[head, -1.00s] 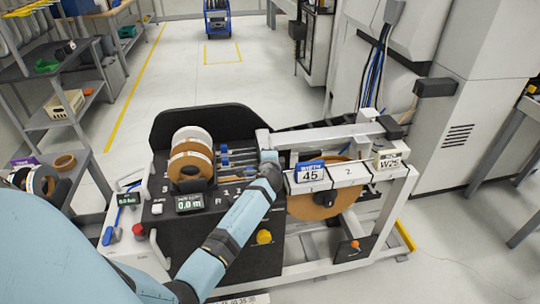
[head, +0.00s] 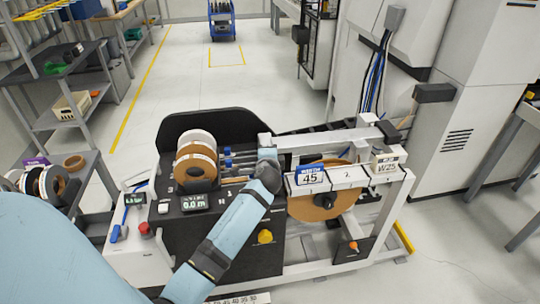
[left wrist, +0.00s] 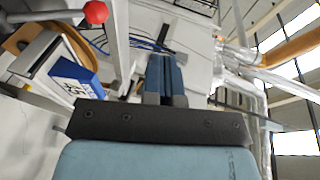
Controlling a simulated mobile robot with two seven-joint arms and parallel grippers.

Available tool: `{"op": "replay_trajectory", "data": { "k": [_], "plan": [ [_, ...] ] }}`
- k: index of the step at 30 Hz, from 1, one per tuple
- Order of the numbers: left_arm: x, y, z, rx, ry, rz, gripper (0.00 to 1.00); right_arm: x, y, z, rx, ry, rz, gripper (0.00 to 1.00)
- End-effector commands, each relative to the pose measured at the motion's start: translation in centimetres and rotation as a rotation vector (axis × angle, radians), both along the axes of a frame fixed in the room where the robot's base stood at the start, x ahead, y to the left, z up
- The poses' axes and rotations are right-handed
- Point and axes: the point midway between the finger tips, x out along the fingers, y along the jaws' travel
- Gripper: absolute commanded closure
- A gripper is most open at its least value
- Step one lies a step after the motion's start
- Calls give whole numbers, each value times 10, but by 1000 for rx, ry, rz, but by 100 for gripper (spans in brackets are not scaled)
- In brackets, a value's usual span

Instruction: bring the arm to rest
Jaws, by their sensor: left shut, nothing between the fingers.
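My left arm (head: 235,228) reaches from the lower left over the banding machine. Its gripper (head: 267,154) is beside the machine's upper rail, left of the blue-and-white "45" width block (head: 310,175). In the left wrist view the gripper (left wrist: 165,78) has its two blue fingers together with nothing between them. The machine carries upright tape rolls (head: 195,160) at left and a large brown roll (head: 318,203) at right. Whether the fingers touch the rail cannot be told. My right gripper is not in view.
The machine's dark deck (head: 235,240) lies below my forearm, with a yellow knob (head: 265,237) close to it. A red button (head: 144,228) is at the left. Shelves (head: 65,115) line the left wall. A tall white cabinet (head: 470,100) stands at the right.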

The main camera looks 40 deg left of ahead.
Motion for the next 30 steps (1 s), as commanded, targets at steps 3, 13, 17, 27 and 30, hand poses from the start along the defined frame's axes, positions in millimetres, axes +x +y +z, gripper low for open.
{"op": "replay_trajectory", "data": {
  "k": [3,13,17,27,30],
  "plan": [
    [-7,-5,9,0,-1,-1,100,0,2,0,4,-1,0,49],
    [-10,-6,12,0,0,0,100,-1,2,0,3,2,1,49],
    [-10,-6,12,0,0,0,100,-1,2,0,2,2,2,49],
    [-19,-19,-3,-47,-2,-34,100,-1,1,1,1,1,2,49],
    [-42,-47,-35,-168,-9,-102,100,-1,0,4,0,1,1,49]
  ]
}}
